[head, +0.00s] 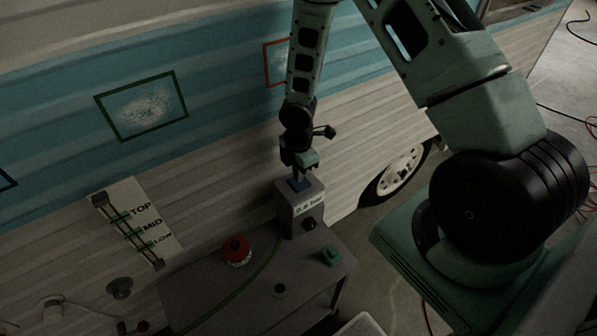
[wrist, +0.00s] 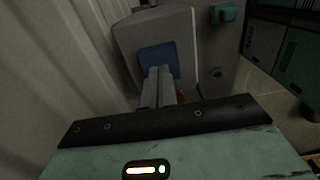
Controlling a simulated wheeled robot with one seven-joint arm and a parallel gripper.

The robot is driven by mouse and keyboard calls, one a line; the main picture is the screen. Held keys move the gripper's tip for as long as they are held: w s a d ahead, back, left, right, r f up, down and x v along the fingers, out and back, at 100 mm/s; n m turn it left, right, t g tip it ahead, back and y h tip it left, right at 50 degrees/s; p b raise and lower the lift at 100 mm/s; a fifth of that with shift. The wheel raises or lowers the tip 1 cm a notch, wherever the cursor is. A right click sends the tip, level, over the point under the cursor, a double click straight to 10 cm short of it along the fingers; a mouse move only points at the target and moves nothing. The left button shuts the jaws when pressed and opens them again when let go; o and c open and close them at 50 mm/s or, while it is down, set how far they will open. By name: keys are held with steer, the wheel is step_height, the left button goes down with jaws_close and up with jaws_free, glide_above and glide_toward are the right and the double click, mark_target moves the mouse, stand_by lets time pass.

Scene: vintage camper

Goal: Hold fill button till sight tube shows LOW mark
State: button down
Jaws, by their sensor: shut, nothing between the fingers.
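A grey box (head: 299,213) stands on the table with a blue button (head: 300,184) on its top; no label naming it fill is readable. The blue button also shows in the wrist view (wrist: 158,57). My gripper (head: 299,172) is shut and empty, pointing down over the blue button. In the wrist view its closed fingertips (wrist: 160,72) overlap the blue surface; I cannot tell whether they press it.
A black knob (head: 309,224) is on the box front. A teal block (head: 332,256) sits near the table's right edge. The camper wall is close behind.

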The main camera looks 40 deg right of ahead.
steer(key=shift+f, duration=0.25)
